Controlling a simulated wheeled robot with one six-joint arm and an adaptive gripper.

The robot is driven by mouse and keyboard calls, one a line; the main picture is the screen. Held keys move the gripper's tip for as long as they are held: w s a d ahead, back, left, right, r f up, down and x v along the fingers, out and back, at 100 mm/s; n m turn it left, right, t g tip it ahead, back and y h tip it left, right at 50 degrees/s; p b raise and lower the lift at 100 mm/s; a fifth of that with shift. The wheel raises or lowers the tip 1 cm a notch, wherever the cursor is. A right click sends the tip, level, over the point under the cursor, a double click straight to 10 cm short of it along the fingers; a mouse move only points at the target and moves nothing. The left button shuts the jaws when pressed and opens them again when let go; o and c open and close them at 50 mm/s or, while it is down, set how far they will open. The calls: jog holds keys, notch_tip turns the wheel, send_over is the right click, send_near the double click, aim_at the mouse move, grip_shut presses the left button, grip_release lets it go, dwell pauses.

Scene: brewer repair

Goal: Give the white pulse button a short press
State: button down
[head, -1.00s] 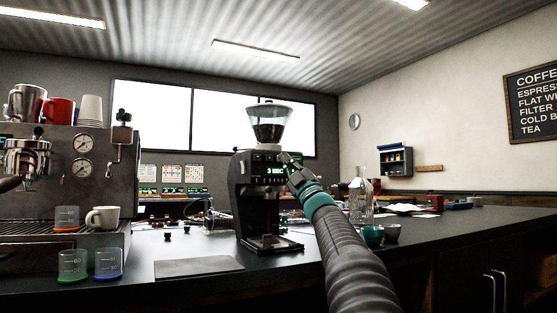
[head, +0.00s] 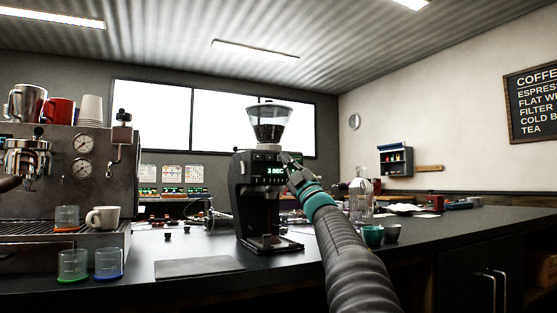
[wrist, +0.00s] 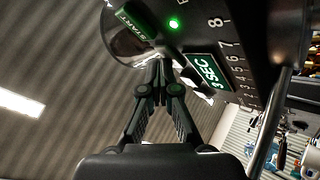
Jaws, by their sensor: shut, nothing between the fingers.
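The black coffee grinder (head: 247,190) stands on the counter in the middle of the head view, with a clear hopper of beans on top. Its green display (wrist: 207,80) reads 3 SEC. In the wrist view, my gripper (wrist: 161,66) is shut and empty, its fingertips right at the grinder's front panel between the START label (wrist: 136,17) and the display. Small white patches show just beside the fingertips, partly hidden by a finger. I cannot tell whether they are the white pulse button, or whether the fingertips touch it. My gripper (head: 292,165) also covers the panel's right side in the head view.
A green light (wrist: 174,24) glows on the panel. An espresso machine (head: 60,170) stands at the left, with measuring cups before it. A dark mat (head: 198,267) lies in front of the grinder. A glass bottle (head: 361,200) and small cups stand at its right.

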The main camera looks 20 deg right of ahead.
dwell(0.3)
jog(key=shift+s+b, duration=0.6)
jog(key=shift+s, duration=0.15)
jog(key=s+b, duration=0.3)
jog(key=s, duration=0.2)
jog(key=shift+d, duration=0.1)
dwell(0.5)
jog(key=shift+h, duration=0.3)
